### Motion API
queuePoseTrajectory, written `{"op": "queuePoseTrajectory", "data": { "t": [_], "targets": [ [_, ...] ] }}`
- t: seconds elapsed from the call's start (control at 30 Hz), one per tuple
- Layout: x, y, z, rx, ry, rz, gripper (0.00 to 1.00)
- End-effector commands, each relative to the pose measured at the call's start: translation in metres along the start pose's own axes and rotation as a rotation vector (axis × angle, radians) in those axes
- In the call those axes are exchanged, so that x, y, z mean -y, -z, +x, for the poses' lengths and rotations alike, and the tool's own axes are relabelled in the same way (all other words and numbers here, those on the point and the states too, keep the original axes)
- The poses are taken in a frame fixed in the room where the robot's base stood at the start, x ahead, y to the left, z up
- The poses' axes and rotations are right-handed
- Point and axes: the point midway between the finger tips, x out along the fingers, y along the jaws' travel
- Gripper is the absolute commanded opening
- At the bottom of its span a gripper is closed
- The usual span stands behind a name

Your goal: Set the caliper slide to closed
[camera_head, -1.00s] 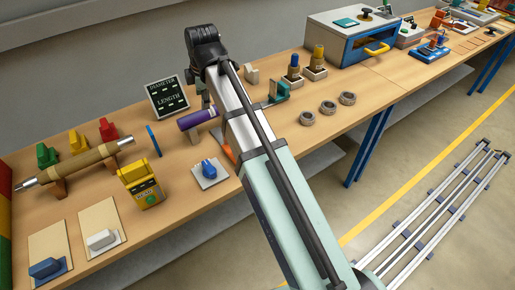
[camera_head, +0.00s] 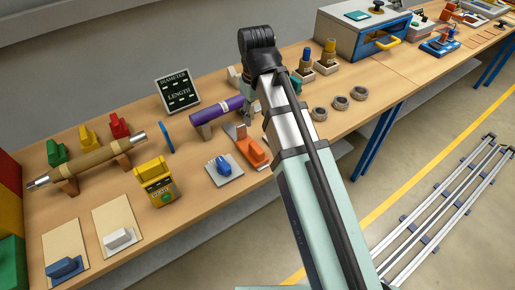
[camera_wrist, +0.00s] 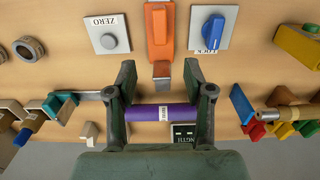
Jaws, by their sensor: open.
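The orange caliper slide (camera_head: 252,152) lies on the bench, with a grey metal jaw beside it. In the wrist view the orange slide (camera_wrist: 159,28) stands upright at top centre, its metal end (camera_wrist: 161,70) between my fingertips. My gripper (camera_wrist: 160,66) is open and empty, and I see no contact. A purple cylinder (camera_wrist: 163,112) with a white label lies across, beyond the fingertips. It also shows in the head view (camera_head: 215,112). The blue LOCK knob (camera_wrist: 212,28) and grey ZERO button (camera_wrist: 107,35) flank the slide. My arm hides most of the gripper in the head view.
A yellow device (camera_head: 155,184), a brown roll on stands (camera_head: 95,160) and a DIAMETER/LENGTH sign (camera_head: 178,90) stand to the left. Grey rings (camera_head: 340,102) and a blue-white box (camera_head: 362,36) are to the right. Bare bench lies between the slide and the rings.

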Motion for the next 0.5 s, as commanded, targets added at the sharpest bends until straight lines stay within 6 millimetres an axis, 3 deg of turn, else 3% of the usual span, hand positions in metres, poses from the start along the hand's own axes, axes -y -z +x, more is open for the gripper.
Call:
{"op": "queuePoseTrajectory", "data": {
  "t": [0.5],
  "targets": [
    [0.001, -0.002, 0.077, 0.002, 0.001, -0.002, 0.52]
  ]
}}
